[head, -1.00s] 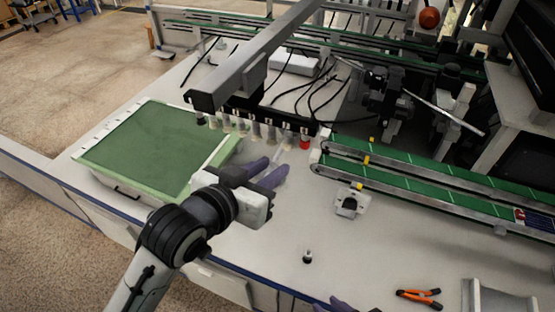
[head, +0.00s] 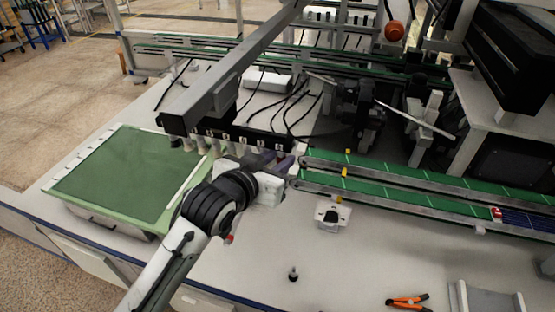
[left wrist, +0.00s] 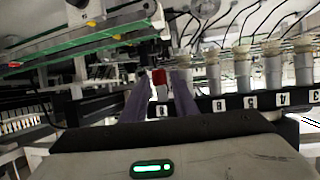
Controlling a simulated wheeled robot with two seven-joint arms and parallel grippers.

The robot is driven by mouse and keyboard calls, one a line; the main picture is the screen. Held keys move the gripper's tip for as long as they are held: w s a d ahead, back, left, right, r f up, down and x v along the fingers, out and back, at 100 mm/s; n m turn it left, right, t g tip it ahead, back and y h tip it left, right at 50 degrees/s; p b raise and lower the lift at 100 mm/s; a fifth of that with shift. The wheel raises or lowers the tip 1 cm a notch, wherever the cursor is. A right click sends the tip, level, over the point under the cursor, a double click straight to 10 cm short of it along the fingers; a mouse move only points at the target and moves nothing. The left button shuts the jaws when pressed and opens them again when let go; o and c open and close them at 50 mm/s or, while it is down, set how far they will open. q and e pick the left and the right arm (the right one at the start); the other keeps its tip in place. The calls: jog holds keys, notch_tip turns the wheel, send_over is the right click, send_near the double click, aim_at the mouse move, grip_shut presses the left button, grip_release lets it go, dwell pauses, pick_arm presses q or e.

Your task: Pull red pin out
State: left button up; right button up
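The red pin (left wrist: 159,84) shows in the left wrist view at the end of the black numbered bar, beside the label nearest my fingers. In the head view it is hidden behind my left gripper. My left gripper (head: 284,160) reaches the right end of the bar under the gantry beam. In the left wrist view its two purple fingers (left wrist: 160,90) stand on either side of the red pin, and a narrow gap seems to remain, so it looks open around the pin. My right gripper is out of view.
A row of grey suction cups (left wrist: 243,70) lines the numbered bar (left wrist: 230,103). Green conveyors (head: 400,190) run to the right. A green tray (head: 130,175) lies left. A small white block (head: 332,215), black knob (head: 293,274) and orange pliers (head: 408,301) are on the table.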

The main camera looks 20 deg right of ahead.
pick_arm(q)
jog(key=shift+w, duration=0.1)
grip_shut()
jog(key=shift+f, duration=0.2)
dwell(0.3)
jog(key=shift+f, duration=0.35)
jog(key=shift+f+b, duration=0.5)
jog(key=shift+f, duration=0.7)
jog(key=shift+f+b, duration=0.6)
jog(key=shift+f, duration=1.05)
